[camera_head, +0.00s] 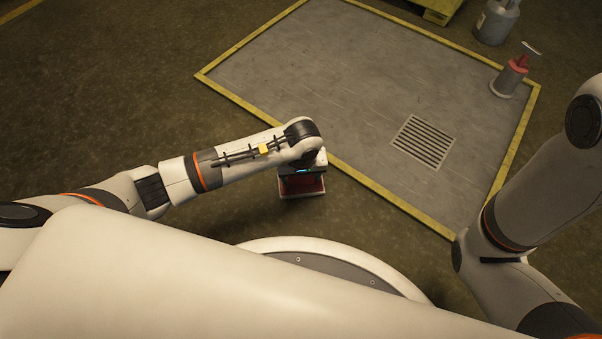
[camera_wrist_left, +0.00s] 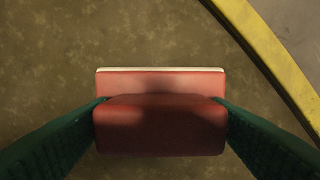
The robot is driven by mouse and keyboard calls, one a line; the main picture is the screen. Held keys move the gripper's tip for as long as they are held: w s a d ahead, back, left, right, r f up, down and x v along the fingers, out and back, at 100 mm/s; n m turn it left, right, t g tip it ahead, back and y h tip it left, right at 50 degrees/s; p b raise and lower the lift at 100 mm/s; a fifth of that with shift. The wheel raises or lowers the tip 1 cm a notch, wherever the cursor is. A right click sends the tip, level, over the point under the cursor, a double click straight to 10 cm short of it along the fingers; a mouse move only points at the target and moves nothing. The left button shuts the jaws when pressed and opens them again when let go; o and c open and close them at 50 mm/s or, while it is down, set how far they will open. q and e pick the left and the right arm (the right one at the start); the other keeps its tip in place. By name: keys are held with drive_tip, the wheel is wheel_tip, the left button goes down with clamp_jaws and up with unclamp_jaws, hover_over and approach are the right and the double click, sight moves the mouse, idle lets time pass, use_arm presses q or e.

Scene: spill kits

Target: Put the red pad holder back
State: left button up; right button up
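The red pad holder (camera_wrist_left: 160,128) fills the middle of the left wrist view. It is a red block with a flatter red part and a pale edge beyond it. My left gripper (camera_wrist_left: 161,103) has its two dark green fingers against the left and right sides of the holder, with no clear gap. In the head view the red of the holder (camera_head: 302,187) shows just below my left gripper (camera_head: 302,182), outside the yellow border. My left wrist hides part of it. My right arm is at the right edge; its gripper is out of view.
A grey floor area (camera_head: 350,75) with a yellow border lies ahead and holds a drain grate (camera_head: 422,141). A grey and red container (camera_head: 511,77) stands near its right corner. A grey canister (camera_head: 496,20) and a yellow object (camera_head: 437,9) are at the back. Brown floor at left is clear.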

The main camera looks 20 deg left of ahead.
sight(302, 187)
use_arm(q)
drive_tip(key=shift+o, duration=0.9)
wheel_tip(302, 187, up, 12)
drive_tip(key=s+p, duration=0.1)
drive_tip(key=p, duration=0.7)
drive_tip(key=shift+s+d+r, duration=0.15)
drive_tip(key=shift+s+d, duration=0.05)
drive_tip(key=shift+d, duration=0.1)
